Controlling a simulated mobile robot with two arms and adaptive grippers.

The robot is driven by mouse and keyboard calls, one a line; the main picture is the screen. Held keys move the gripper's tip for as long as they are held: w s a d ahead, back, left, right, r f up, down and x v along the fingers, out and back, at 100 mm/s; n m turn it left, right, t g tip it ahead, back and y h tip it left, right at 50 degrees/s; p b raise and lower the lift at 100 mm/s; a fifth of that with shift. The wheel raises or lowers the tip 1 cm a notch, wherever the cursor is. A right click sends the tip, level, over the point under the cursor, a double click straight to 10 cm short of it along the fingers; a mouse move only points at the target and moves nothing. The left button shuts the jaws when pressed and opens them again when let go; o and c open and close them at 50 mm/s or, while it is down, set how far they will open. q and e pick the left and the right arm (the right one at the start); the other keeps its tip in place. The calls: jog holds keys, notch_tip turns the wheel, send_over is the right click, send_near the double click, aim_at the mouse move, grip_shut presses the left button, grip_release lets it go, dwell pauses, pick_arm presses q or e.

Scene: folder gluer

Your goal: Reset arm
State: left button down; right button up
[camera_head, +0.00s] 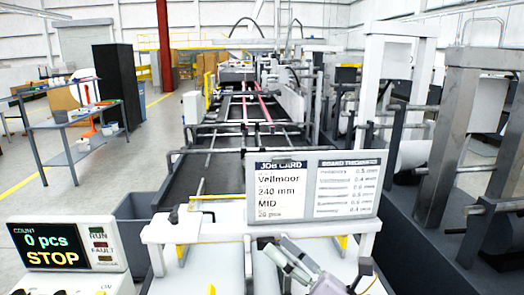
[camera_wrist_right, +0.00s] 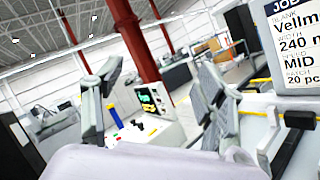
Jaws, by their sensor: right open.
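My right gripper (camera_head: 281,252) is at the bottom centre of the head view, over the white machine table and below the job card board (camera_head: 312,188). In the right wrist view its two grey fingers stand wide apart, and the open gripper (camera_wrist_right: 158,85) has nothing between the fingers. The job card reads Vellmoor, 240 mm, MID; it also shows at the upper right of the wrist view (camera_wrist_right: 300,45). My left gripper is not in view.
A control panel (camera_head: 66,246) reading 0 pcs and STOP stands at the lower left; it also shows between the fingers in the wrist view (camera_wrist_right: 152,100). A grey bin (camera_head: 133,215) stands beside the machine. Metal frames (camera_head: 484,150) rise at right.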

jog(key=w+d+f+m+t+h, duration=0.1)
jog(key=d+f+m+t+h, duration=0.2)
jog(key=d+m+h, duration=0.5)
jog(key=w+d+f+m+t+h, duration=0.1)
jog(key=d+f+m+t+h, duration=0.3)
jog(key=m, duration=0.8)
jog(key=s+d+f+m+g+h, duration=0.35)
jog(key=f+m+g+h, duration=0.2)
jog(key=f+m, duration=0.3)
jog(key=s+d+f+m+g, duration=0.1)
jog(key=s+f+m+g, duration=0.3)
jog(key=s+f+g, duration=0.5)
jog(key=s+f+m+g, duration=0.2)
jog(key=s+f+m, duration=0.2)
jog(key=s+f, duration=0.7)
jog(key=s+f+g+b, duration=0.1)
jog(key=s+f+b, duration=0.2)
jog(key=f, duration=1.2)
jog(key=s+f+g+b, duration=0.1)
jog(key=s+f+b, duration=0.15)
jog(key=f, duration=1.25)
jog(key=s+d+f+b, duration=0.3)
jog(key=s+f+b, duration=0.1)
jog(key=s+f, duration=1.2)
notch_tip(320, 180, down, 3)
jog(key=shift+d+f+g+b, duration=0.15)
jog(key=shift+g+b, duration=0.15)
jog(key=shift+g, duration=0.15)
